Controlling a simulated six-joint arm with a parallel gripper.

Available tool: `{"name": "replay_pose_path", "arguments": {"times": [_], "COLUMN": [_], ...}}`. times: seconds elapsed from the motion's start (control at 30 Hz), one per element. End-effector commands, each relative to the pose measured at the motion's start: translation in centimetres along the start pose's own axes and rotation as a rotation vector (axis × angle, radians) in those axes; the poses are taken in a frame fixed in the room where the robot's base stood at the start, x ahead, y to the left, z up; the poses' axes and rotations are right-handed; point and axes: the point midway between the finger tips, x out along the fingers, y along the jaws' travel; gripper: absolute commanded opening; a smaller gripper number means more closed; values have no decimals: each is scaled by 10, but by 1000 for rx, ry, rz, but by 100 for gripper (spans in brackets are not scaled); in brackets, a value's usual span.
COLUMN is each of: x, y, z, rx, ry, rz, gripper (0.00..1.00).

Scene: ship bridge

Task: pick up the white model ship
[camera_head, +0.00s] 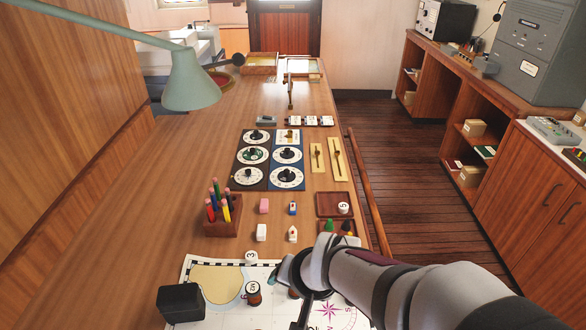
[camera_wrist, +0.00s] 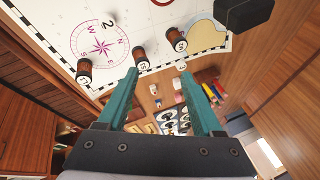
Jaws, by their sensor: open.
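The white model ship (camera_head: 293,234) is a small white boat shape standing on the wooden console, just beyond the chart. In the head view my arm hides most of the gripper.
A white block (camera_head: 261,232) and a pink block (camera_head: 263,206) stand left of the ships. A pencil holder (camera_head: 222,225) is further left, wooden trays (camera_head: 326,206) to the right. Bottle-like weights (camera_head: 254,293) and a black box (camera_head: 181,303) stand on the chart (camera_head: 215,315). A lamp (camera_head: 195,82) overhangs the left.

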Motion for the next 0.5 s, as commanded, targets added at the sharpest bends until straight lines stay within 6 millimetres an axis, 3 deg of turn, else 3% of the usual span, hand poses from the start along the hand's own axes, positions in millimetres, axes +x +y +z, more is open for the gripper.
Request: {"name": "replay_pose_path", "arguments": {"times": [0.03, 0.1, 0.2, 0.3, 0.5], "x": [36, 79, 125, 149, 165], "y": [-16, -31, -35, -30, -23], "z": [-20, -50, -75, -83, -93], "rx": [-25, -55, -119, -196, -268], "ry": [81, 245, 461, 617, 735], "rz": [-8, 6, 80, 166, 240], "gripper": [67, 67, 67, 67, 67]}}
